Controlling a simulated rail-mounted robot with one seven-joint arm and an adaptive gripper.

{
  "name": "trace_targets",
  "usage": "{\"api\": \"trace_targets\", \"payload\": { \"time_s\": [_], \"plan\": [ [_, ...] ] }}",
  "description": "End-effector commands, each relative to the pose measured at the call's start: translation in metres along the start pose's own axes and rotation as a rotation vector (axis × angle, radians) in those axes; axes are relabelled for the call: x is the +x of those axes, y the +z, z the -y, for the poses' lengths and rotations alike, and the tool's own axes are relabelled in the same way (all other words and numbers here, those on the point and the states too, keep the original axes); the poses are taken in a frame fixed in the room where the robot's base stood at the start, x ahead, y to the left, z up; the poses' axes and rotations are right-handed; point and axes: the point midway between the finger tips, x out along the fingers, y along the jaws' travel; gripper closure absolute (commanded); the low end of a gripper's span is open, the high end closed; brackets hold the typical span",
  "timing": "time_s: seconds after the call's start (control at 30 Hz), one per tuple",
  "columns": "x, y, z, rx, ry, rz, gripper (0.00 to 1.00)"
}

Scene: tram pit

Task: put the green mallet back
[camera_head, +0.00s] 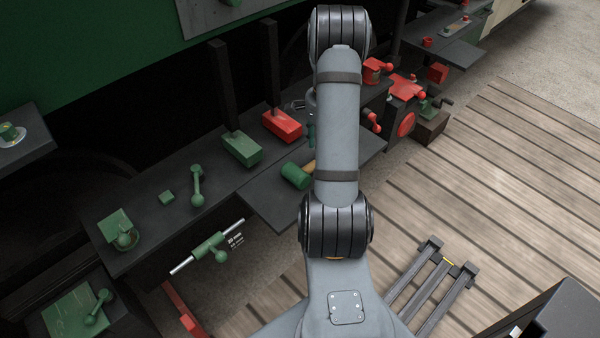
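A green mallet (296,176) lies on a dark grey shelf (262,200) left of my arm in the head view. Its green cylindrical head shows, with a short stretch of light wooden handle. The rest of the handle is hidden behind my arm. My gripper is not clearly visible; my arm rises through the middle of the view and its far end is hidden behind the upper joint and link. Small grey and dark green parts show just left of the arm above the mallet, but I cannot tell what they belong to. No marked place for the mallet is plain.
A green block (242,149) and a red block (282,126) with upright dark posts stand behind the mallet. A green lever (197,186) is left on the bench. Red valves (405,88) stand right of my arm. A dark slatted rack (432,285) sits on open wooden planking.

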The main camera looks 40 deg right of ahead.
Motion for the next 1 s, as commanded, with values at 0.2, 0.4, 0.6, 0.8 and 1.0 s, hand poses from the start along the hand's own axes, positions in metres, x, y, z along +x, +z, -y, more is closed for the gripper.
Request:
{"api": "trace_targets", "payload": {
  "time_s": [0.2, 0.4, 0.6, 0.8, 1.0],
  "plan": [
    [0.034, 0.002, -0.002, 0.002, 0.004, 0.004, 0.45],
    [0.045, 0.001, -0.001, 0.002, 0.001, 0.001, 0.45],
    [0.045, 0.001, -0.001, 0.002, 0.001, 0.001, 0.47],
    [0.045, 0.001, -0.001, 0.002, 0.001, 0.001, 0.58],
    [0.045, 0.001, -0.001, 0.002, 0.001, 0.001, 0.7]
  ]
}}
